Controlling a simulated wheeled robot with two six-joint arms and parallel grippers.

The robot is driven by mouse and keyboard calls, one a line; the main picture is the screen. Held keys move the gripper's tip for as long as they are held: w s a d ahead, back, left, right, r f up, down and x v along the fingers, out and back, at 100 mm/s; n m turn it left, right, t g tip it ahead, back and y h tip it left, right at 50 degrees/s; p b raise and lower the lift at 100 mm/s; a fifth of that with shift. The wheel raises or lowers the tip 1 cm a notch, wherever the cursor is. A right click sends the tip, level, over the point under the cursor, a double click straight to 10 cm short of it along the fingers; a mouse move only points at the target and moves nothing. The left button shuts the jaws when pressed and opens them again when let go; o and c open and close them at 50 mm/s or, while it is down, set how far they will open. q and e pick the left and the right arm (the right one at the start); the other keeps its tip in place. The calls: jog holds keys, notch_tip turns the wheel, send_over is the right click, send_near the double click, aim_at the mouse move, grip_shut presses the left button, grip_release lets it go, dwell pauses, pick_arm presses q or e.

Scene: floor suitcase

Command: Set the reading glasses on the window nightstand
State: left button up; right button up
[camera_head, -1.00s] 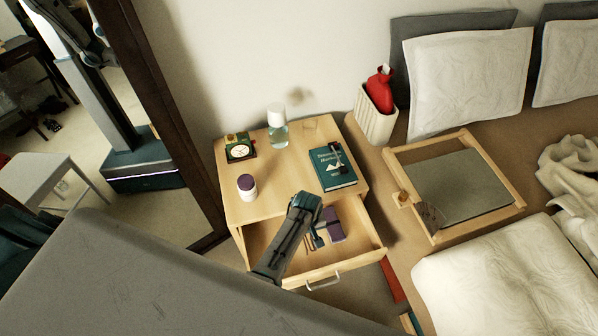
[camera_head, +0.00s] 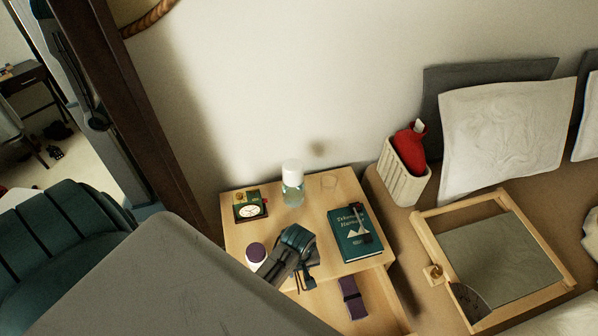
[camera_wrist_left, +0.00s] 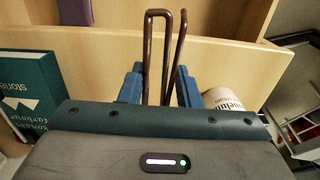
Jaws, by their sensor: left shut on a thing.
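The reading glasses (camera_wrist_left: 152,50) have thin brown frames and stand upright between the blue fingers of my left gripper (camera_wrist_left: 160,88) in the left wrist view. My left gripper (camera_head: 303,268) is shut on them. In the head view it is over the front part of the light wood nightstand (camera_head: 240,228), by the open drawer, and the glasses show only as thin dark lines there. I cannot tell whether they touch the top. The drawer (camera_head: 378,302) holds a purple case (camera_head: 352,298). My right gripper is not in view.
On the nightstand are a clock (camera_head: 250,208), a clear white-capped bottle (camera_head: 292,187), a purple-lidded jar (camera_head: 256,254) and a teal book (camera_head: 354,236) with a dark item on it. A ribbed bin (camera_head: 403,175) and a framed tray (camera_head: 503,258) stand to the right.

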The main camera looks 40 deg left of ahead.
pick_arm(q)
jog(key=w+a, duration=0.1)
jog(key=w, duration=0.1)
jog(key=w+a, duration=0.2)
jog(key=w+a+p, duration=0.1)
jog(key=w+a, duration=0.1)
jog(key=w, duration=0.1)
jog(key=shift+w+a+f, duration=0.1)
jog(key=shift+a+f, duration=0.05)
jog(key=shift+f, duration=0.2)
notch_tip(320, 180, down, 3)
jog(key=shift+f+p, duration=0.1)
jog(key=shift+p, duration=0.3)
jog(key=shift+f, duration=0.25)
jog(key=shift+f, duration=0.1)
jog(key=o, duration=1)
jog(key=shift+c, duration=0.2)
notch_tip(320, 180, up, 12)
